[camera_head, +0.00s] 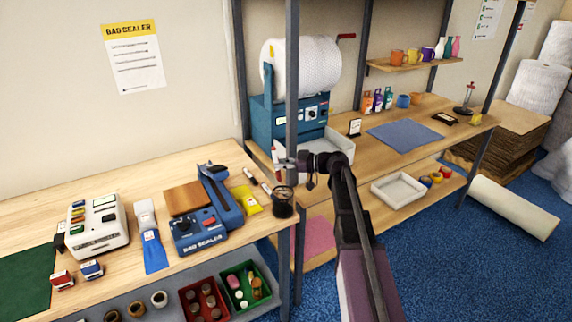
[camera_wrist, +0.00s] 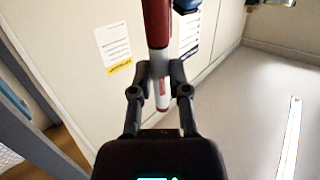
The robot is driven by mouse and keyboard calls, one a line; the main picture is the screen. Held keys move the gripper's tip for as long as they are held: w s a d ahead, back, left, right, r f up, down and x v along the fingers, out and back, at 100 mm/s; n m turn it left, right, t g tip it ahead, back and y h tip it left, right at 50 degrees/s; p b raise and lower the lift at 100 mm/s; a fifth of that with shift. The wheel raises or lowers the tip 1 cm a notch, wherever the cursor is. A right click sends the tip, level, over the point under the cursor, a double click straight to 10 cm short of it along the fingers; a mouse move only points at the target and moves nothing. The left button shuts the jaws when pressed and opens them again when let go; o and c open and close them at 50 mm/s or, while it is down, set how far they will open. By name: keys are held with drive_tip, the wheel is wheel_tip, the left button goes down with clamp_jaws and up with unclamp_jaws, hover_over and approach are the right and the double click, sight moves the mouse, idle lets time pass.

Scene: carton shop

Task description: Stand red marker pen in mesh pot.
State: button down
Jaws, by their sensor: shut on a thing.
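The red marker pen (camera_wrist: 157,22) has a red barrel and a white lower part with a red band. My gripper (camera_wrist: 160,72) is shut on it in the wrist view, with a fingertip on each side of the pen. In the head view my gripper (camera_head: 281,164) is above the mesh pot, and the pen (camera_head: 277,152) shows only as a small, roughly upright red and white shape. The black mesh pot (camera_head: 283,208) stands upright at the right end of the near bench. The pen is apart from the pot. The pot's inside is too small to make out.
A marker-like stick (camera_head: 252,178) and a yellow pouch (camera_head: 248,201) lie left of the pot. The blue bag sealer (camera_head: 208,226) stands further left. A grey rack post (camera_head: 293,100) rises close by the pot. The bench edge is just in front.

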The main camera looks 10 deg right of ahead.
drive_tip(key=shift+w+d+r+t+y+b, duration=0.3)
drive_tip(key=shift+w+d, duration=0.15)
drive_tip(key=shift+d, duration=0.2)
drive_tip(key=shift+w+d+r+t+y+b, duration=0.15)
drive_tip(key=shift+w+d+r+t+y, duration=0.2)
drive_tip(key=shift+d, duration=0.25)
drive_tip(key=shift+f, duration=0.35)
drive_tip(key=shift+f+b, duration=6.45)
drive_tip(key=shift+b, duration=0.25)
drive_tip(key=c, duration=0.5)
unclamp_jaws()
drive_tip(key=shift+c, duration=0.2)
drive_tip(key=v, duration=1.2)
